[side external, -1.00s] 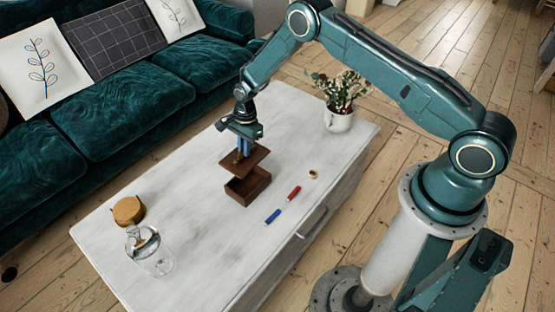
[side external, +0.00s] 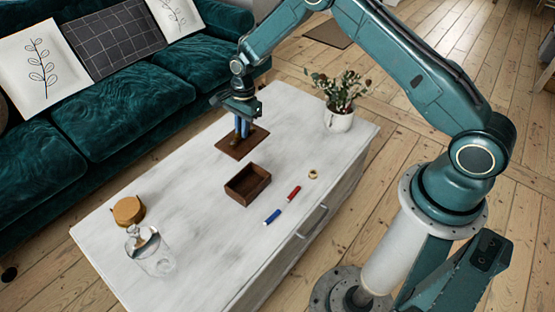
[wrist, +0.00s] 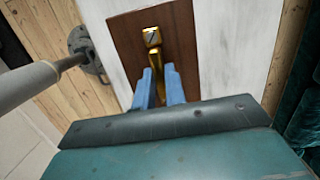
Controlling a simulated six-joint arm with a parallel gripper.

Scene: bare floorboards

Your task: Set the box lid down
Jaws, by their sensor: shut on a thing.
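The box lid (side external: 229,147) is a flat dark brown wooden panel, behind the open box, near the table edge on the sofa side. In the wrist view the lid (wrist: 125,42) shows a brass handle (wrist: 152,38). My gripper (side external: 241,128) points down over the lid, with its blue fingers (wrist: 160,80) shut on the handle. The lid looks level and close to the tabletop; I cannot tell whether it touches. The brown wooden box (side external: 247,185) stands open and looks empty, apart from the lid.
A blue marker (side external: 272,217), a red marker (side external: 294,193) and a small yellowish ring (side external: 313,174) lie right of the box. A potted plant (side external: 339,120) stands at the far end.

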